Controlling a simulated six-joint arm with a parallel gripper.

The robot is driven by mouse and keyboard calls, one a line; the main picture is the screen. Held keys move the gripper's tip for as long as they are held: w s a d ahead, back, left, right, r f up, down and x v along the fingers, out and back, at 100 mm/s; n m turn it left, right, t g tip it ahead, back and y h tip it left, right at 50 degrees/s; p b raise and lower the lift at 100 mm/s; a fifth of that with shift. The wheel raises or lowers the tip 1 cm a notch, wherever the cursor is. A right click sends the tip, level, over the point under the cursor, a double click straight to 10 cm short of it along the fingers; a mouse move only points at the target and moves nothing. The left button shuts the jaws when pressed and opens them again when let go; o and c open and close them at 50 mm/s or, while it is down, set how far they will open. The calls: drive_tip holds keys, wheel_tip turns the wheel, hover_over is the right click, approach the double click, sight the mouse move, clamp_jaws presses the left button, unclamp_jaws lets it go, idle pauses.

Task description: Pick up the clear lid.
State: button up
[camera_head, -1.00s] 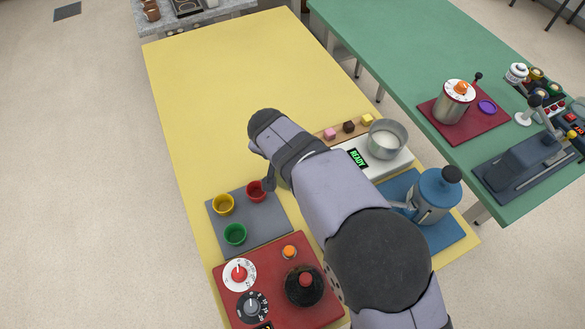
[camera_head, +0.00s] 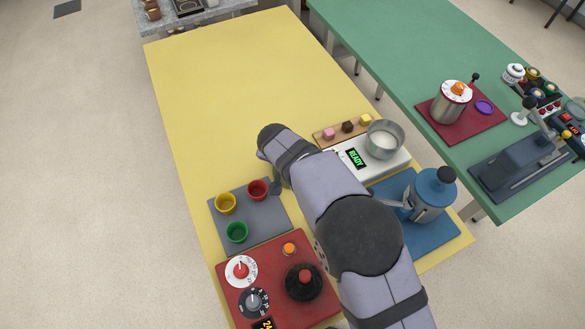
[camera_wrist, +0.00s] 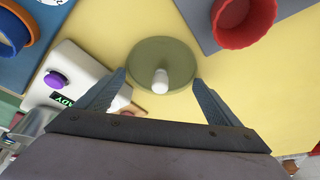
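The clear lid is a round, see-through, olive-tinted disc (camera_wrist: 178,49) with a white knob (camera_wrist: 160,81), lying flat on the yellow table in the wrist view. My gripper (camera_wrist: 159,78) is open and empty. Its two fingers are spread to the left and right of the knob, with their tips at the near edge of the lid in the picture. I cannot tell how high they are above it. In the head view I cannot make out the lid; my arm covers part of the table there.
A red cup (camera_wrist: 243,22) stands right of the lid on a grey mat (camera_head: 266,224). A white scale (camera_head: 393,166) reading READY, with a metal pot, stands to the left in the wrist view. A blue pitcher (camera_head: 430,196) stands nearby. The far yellow table (camera_head: 220,80) is clear.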

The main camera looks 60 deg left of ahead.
wheel_tip(320, 180, up, 10)
drive_tip(key=b, duration=0.2)
drive_tip(key=shift+f+b, duration=0.15)
drive_tip(key=shift+b, duration=0.25)
drive_tip(key=shift+w+r, duration=0.15)
drive_tip(key=shift+r, duration=0.15)
drive_tip(key=w+d+r+m+h+p, duration=0.1)
drive_tip(key=w+d+r+m+p, duration=0.15)
drive_tip(key=w+p, duration=0.4)
drive_tip(key=w+d+r+m+t+p, duration=0.1)
drive_tip(key=w+d+r+p, duration=0.2)
drive_tip(key=w, duration=0.7)
drive_tip(key=w+d+r+m+h+p, duration=0.15)
drive_tip(key=w+d+p, duration=0.25)
drive_tip(key=w, duration=0.4)
drive_tip(key=shift+a+r+n+g+y, duration=0.1)
drive_tip(key=shift+a+n+g+y, duration=0.15)
drive_tip(key=shift+a+n+y, duration=0.65)
drive_tip(key=shift+a+r+n+g+y, duration=0.1)
drive_tip(key=shift+a+n+g+y, duration=0.2)
drive_tip(key=shift+a+n, duration=1.05)
drive_tip(key=shift+d+f+n, duration=0.15)
drive_tip(key=shift+d+n, duration=0.1)
drive_tip(key=shift+d, duration=0.1)
drive_tip(key=shift+f+b, duration=1.95)
drive_tip(key=shift+f, duration=1.15)
